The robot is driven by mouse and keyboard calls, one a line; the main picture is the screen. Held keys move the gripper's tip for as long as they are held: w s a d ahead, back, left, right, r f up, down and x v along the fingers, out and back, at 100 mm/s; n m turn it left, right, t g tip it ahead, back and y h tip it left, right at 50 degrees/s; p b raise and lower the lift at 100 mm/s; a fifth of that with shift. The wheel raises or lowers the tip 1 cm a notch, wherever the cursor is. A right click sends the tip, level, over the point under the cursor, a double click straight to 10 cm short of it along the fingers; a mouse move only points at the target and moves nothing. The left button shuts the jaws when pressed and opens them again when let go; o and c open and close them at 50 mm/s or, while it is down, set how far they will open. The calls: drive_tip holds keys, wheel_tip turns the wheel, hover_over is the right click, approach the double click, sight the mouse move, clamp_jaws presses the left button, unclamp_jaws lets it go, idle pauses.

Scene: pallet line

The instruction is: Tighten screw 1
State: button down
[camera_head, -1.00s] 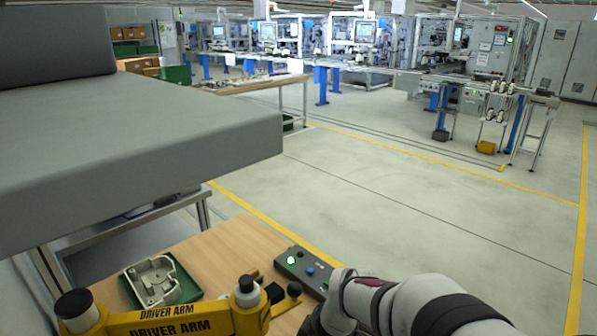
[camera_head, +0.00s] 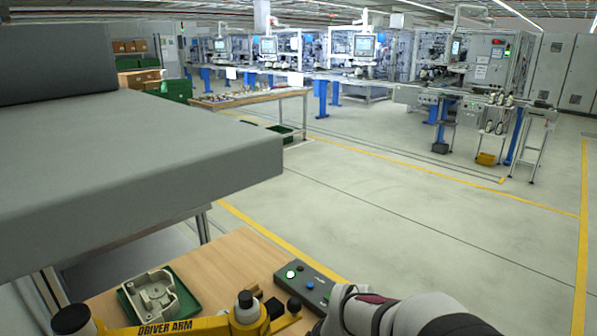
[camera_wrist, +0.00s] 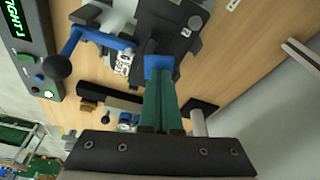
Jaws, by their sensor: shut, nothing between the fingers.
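In the head view the yellow driver arm (camera_head: 180,328), lettered DRIVER ARM, crosses the bottom of the bench. A pale casting (camera_head: 152,293) lies in a green tray (camera_head: 188,304) behind it. A control box (camera_head: 290,272) has a lit green button and a blue one. In the wrist view my gripper (camera_wrist: 160,72) is shut and empty, its green fingers together, near a grey and black fixture (camera_wrist: 176,28). A blue lever (camera_wrist: 85,38) with a black ball knob is left of it. The display (camera_wrist: 18,30) shows green text ending in "IGHT 1". I cannot make out screw 1.
A large grey panel (camera_head: 150,160) overhangs the bench from the left. Behind are open floor (camera_head: 390,200), a parts table (camera_head: 245,97) and a machine line.

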drive_tip(key=shift+f, duration=0.3)
drive_tip(key=shift+r, duration=0.4)
idle(0.7)
drive_tip(key=shift+f, duration=0.2)
idle(2.8)
drive_tip(key=shift+f, duration=0.2)
drive_tip(key=shift+r, duration=0.15)
idle(1.3)
drive_tip(key=w+a+v, duration=0.1)
drive_tip(key=v, duration=0.8)
drive_tip(key=shift+a+r, duration=0.15)
drive_tip(key=shift+a, duration=0.35)
